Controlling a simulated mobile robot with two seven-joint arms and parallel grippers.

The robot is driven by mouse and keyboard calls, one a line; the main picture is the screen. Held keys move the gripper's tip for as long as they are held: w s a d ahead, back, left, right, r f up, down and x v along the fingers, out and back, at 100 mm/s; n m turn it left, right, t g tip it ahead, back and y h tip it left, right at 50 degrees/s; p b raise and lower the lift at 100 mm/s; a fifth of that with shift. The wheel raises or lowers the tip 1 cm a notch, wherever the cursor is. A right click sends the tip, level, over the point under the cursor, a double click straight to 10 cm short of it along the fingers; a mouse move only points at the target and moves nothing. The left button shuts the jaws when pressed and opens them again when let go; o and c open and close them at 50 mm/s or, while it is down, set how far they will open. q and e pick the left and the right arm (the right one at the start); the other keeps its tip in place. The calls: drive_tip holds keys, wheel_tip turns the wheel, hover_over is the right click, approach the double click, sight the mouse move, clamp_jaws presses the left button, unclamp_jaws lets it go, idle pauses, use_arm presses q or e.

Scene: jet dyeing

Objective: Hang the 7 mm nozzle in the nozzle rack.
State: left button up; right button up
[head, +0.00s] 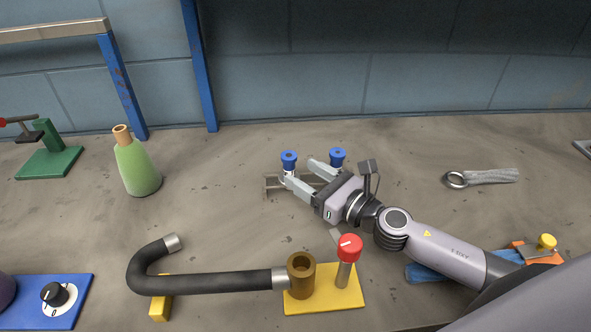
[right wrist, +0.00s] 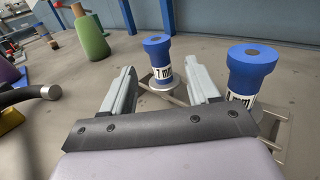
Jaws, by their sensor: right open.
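Two blue-topped nozzles with white labels stand upright at the metal nozzle rack (head: 270,187). The left nozzle (head: 289,157) shows in the right wrist view (right wrist: 157,52) between and just beyond my fingertips; its label seems to read 7 mm. The other nozzle (head: 337,154) stands to the right, outside my right finger, in the right wrist view (right wrist: 252,68); its label is partly hidden. My right gripper (head: 302,171) is open and empty, low beside the rack, with its fingers spread. The arm and fingers hide part of the rack. My left gripper is not in view.
A green flask (head: 137,168) stands at left. In front lie a black hose (head: 215,284) and a yellow base (head: 325,297) with a brown cup (head: 301,275) and red knob (head: 349,247). A wrench (head: 485,177) lies right. The table behind the rack is clear.

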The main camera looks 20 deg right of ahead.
drive_tip(key=shift+v, duration=0.8)
drive_tip(key=shift+s+d, duration=0.1)
drive_tip(key=shift+s, duration=0.1)
